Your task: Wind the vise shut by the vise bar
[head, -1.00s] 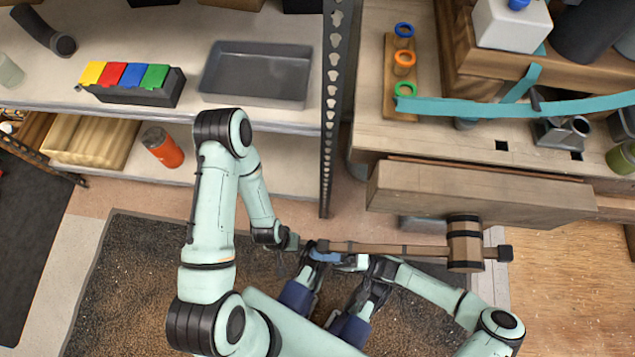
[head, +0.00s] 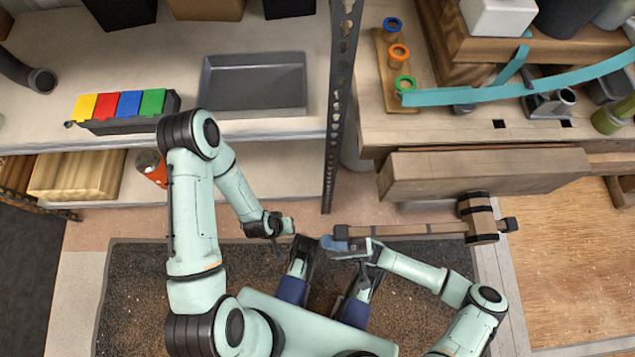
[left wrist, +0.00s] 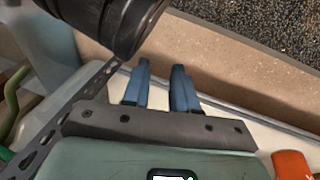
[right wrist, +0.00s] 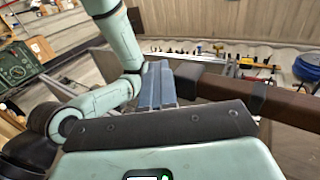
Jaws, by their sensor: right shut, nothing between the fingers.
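The vise's wooden front jaw (head: 485,172) stands along the bench's near edge. The round wooden hub (head: 478,217) is in front of it, and the vise bar (head: 400,231) runs through the hub, nearly level, with its long end to the left. My right gripper (head: 336,243) is at the bar's left end. In the right wrist view its blue fingers (right wrist: 157,85) are together with nothing between them, and the brown bar (right wrist: 215,88) passes right beside them. I cannot tell if they touch. My left gripper (left wrist: 160,88) has its fingers apart and empty, away from the vise.
A metal shelf post (head: 335,130) stands left of the bench. The shelf holds a grey tray (head: 254,85) and a box with coloured lids (head: 120,108). A peg board with colored rings (head: 396,70) and teal tape (head: 500,92) are on the bench. The floor before the jaw is clear.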

